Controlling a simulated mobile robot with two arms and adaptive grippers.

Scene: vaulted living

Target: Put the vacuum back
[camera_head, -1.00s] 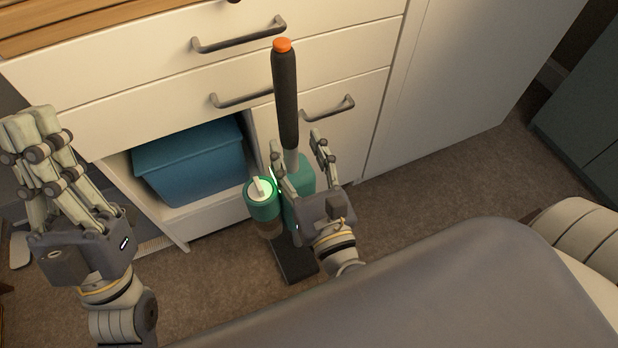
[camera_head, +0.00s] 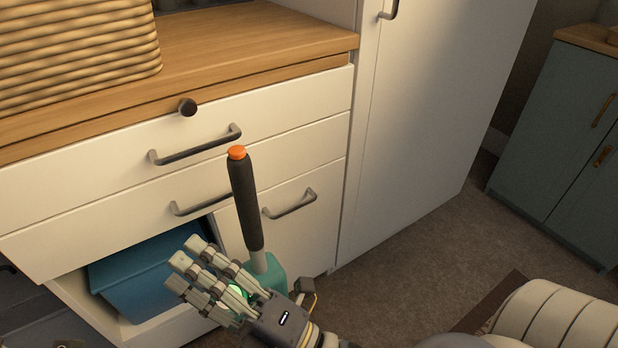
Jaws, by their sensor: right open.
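The stick vacuum (camera_head: 246,205) stands upright in front of the white cabinet, with a long dark handle, an orange cap on top and a teal body. My right gripper (camera_head: 190,265) is low in the head view, fingers pointing up and left. It is open, in front of and to the left of the vacuum's teal body, and hides much of its lower part. I cannot tell whether the fingers touch it. The vacuum's foot is out of sight. My left gripper is not in view.
The white drawer cabinet (camera_head: 295,165) has grey bar handles and a wooden top with a woven basket (camera_head: 75,45). A blue bin (camera_head: 145,275) sits in its open lower bay. A tall white door (camera_head: 425,130) and a blue-grey cabinet (camera_head: 560,140) stand right. Carpet (camera_head: 400,270) is clear between.

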